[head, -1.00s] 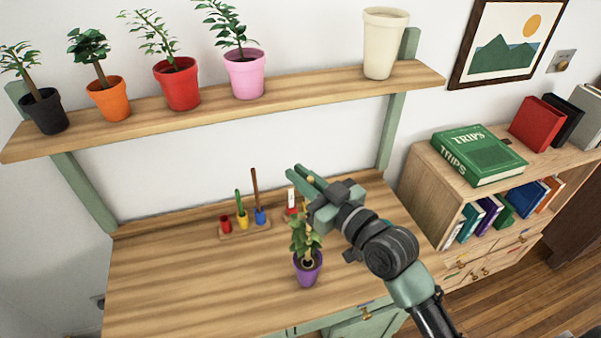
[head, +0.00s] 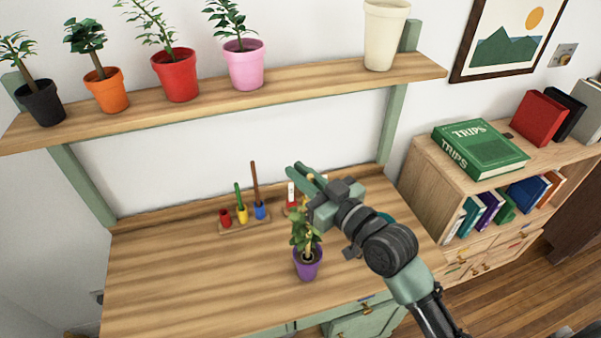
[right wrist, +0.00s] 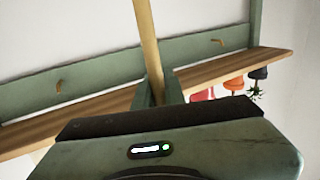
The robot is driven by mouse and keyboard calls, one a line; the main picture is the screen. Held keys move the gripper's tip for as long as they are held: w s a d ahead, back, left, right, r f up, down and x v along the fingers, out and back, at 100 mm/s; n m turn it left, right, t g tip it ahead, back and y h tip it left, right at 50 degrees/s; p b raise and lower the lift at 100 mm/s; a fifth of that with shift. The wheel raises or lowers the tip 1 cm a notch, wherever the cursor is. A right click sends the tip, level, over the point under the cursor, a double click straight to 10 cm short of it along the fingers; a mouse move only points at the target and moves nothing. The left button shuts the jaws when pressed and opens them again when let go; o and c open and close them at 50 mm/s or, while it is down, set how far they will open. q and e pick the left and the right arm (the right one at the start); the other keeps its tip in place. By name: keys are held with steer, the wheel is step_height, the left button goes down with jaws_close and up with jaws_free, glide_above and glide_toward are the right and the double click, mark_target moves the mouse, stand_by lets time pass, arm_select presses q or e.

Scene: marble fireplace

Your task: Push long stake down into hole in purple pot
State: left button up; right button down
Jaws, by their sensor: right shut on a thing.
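The purple pot (head: 308,268) stands upright on the wooden desk and holds a leafy green plant (head: 303,228). My right gripper (head: 307,176) is above and slightly behind the plant in the head view. It is shut on the long stake, a tan rod (right wrist: 148,40) that stands out between the fingers in the right wrist view. In the head view a tan length of it seems to run down among the leaves toward the pot. The stake's lower end and the hole are hidden by leaves, so I cannot tell how deep it sits. My left gripper is out of view.
The desk (head: 190,285) is clear left of the pot. A small stand with colored pegs (head: 244,222) is at the back. A shelf (head: 300,93) above carries several potted plants and a cream pot (head: 384,35). A bookcase (head: 430,195) stands at the right.

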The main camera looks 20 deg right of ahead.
steer(key=shift+f, duration=0.15)
steer(key=shift+f+b, duration=0.3)
steer(key=shift+f, duration=0.3)
steer(key=shift+f+b, duration=0.35)
steer(key=shift+f, duration=0.3)
stand_by(0.3)
steer(key=shift+f+b, duration=0.3)
steer(key=shift+f, duration=0.4)
steer(key=shift+f+b, duration=0.35)
steer(key=shift+f, duration=0.15)
stand_by(0.5)
